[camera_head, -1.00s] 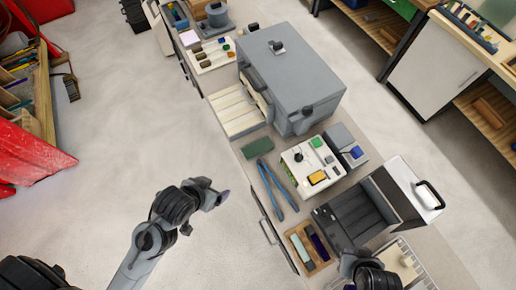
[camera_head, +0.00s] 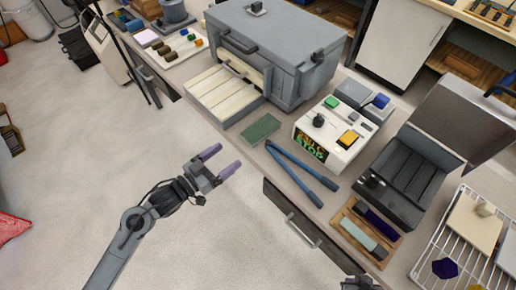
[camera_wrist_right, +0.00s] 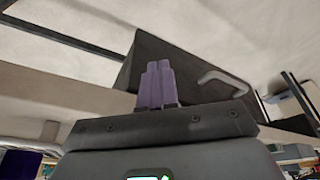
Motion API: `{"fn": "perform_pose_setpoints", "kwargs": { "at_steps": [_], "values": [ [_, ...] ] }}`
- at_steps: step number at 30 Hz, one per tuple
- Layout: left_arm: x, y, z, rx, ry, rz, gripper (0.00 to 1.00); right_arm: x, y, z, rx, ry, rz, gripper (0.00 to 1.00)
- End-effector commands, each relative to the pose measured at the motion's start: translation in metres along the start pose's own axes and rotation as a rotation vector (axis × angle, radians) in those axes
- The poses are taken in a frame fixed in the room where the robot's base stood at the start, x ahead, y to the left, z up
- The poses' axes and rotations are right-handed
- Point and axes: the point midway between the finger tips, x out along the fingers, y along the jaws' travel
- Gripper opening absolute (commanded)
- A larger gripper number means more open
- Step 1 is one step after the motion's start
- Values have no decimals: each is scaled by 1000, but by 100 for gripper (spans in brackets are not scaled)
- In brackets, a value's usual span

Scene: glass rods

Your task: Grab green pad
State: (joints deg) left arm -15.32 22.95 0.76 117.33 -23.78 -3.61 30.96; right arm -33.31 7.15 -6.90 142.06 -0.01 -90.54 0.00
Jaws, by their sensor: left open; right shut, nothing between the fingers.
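The green pad (camera_head: 260,129) is a small flat dark-green block. It lies on the bench top near its front edge, between the grey box's pale slatted ledge and the blue-handled tool. My left gripper (camera_head: 225,160) is open, with two purple fingers apart and nothing between them. It is out over the floor side of the bench, to the lower left of the pad and apart from it. My right gripper (camera_wrist_right: 158,66) is shut and empty, its purple fingers together in the right wrist view; in the head view only a part of that arm shows at the bottom edge.
Blue long-handled pliers (camera_head: 301,172) lie right beside the pad. A large grey box (camera_head: 275,50) with a slatted ledge (camera_head: 222,93) stands behind it. A white control box (camera_head: 333,130) and a wooden tray (camera_head: 349,219) are to the right. Open floor (camera_head: 120,130) lies left.

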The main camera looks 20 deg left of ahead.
Motion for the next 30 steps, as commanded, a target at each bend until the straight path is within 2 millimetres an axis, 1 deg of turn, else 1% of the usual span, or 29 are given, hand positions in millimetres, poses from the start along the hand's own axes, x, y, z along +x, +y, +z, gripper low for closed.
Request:
{"fn": "perform_pose_setpoints", "kwargs": {
  "at_steps": [1, 3, 6, 9, 12, 17, 24, 27, 30],
  "values": [
    [4, -11, 28, 21, 1, -2, 82, 32, -1, 10, -2, 0, 2, 0],
    [8, -22, 39, 43, 6, -6, 82, 50, -1, 16, -2, 0, 2, 0],
    [13, -33, 48, 71, 19, -9, 82, 71, -2, 22, -2, 0, 2, 0],
    [17, -39, 53, 91, 32, -9, 82, 85, -3, 27, -1, 0, 2, 0],
    [19, -42, 55, 102, 40, -8, 82, 94, -3, 29, 0, 2, 2, 0],
    [29, -43, 55, 107, 50, -8, 82, 100, -3, 30, 2, 5, 1, 0],
    [60, -43, 52, 106, 52, -8, 82, 103, -5, 31, 8, 6, -5, 0],
    [70, -43, 52, 107, 50, -8, 82, 105, -6, 31, 10, 6, -6, 0],
    [76, -43, 52, 107, 49, -8, 82, 105, -6, 31, 10, 6, -6, 0]
  ]
}}
